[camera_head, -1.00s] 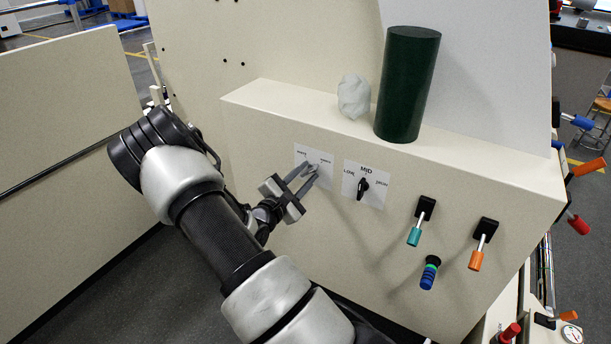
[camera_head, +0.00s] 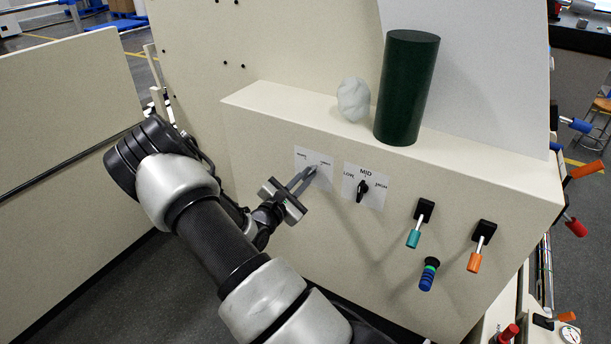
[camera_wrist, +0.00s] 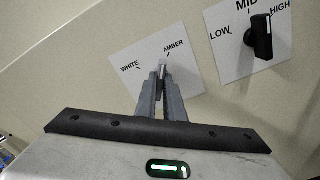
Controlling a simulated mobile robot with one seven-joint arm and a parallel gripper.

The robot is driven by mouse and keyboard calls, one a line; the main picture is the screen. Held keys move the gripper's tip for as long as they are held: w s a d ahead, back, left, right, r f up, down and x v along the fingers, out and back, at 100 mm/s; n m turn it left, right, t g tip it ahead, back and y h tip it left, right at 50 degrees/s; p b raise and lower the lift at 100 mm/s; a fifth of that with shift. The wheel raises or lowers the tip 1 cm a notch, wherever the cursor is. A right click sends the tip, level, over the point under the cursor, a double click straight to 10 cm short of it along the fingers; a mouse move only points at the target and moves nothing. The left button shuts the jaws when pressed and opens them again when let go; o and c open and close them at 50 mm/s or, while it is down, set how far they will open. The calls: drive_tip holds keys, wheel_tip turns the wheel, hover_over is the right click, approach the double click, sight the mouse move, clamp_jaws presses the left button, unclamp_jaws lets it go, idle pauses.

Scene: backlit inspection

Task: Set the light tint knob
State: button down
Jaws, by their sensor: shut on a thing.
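The light tint knob (camera_wrist: 163,69) is mostly hidden between my fingertips; a small part shows in the wrist view. It sits on a white card (camera_wrist: 136,73) marked WHITE on the left and AMBER on the right. The card also shows on the panel front in the head view (camera_head: 302,158). My gripper (camera_head: 312,171) reaches the card from the lower left, its fingers shut on the knob. In the wrist view my gripper (camera_wrist: 162,77) has its fingertips just below the AMBER mark. I cannot make out where the knob points.
Right of the card is a black knob (camera_head: 362,189) marked LOW, MID, HIGH. A dark green cylinder (camera_head: 407,88) and a pale lump (camera_head: 353,99) stand on the ledge.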

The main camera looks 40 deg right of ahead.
drive_tip(key=n+p, duration=0.1)
drive_tip(key=n, duration=0.2)
drive_tip(key=shift+r+n+p, duration=0.1)
drive_tip(key=shift+n+p, duration=0.25)
drive_tip(key=shift+n, duration=0.05)
drive_tip(key=n+p, duration=0.2)
drive_tip(key=n, duration=0.2)
drive_tip(key=n+p, duration=0.1)
drive_tip(key=n, duration=0.3)
drive_tip(key=shift+p, duration=0.35)
drive_tip(key=shift+n+p, duration=0.6)
drive_tip(key=shift+n, duration=1.2)
drive_tip(key=c, duration=1.9)
unclamp_jaws()
drive_tip(key=shift+o, duration=0.2)
drive_tip(key=v, duration=1.7)
drive_tip(key=shift+s+a, duration=0.2)
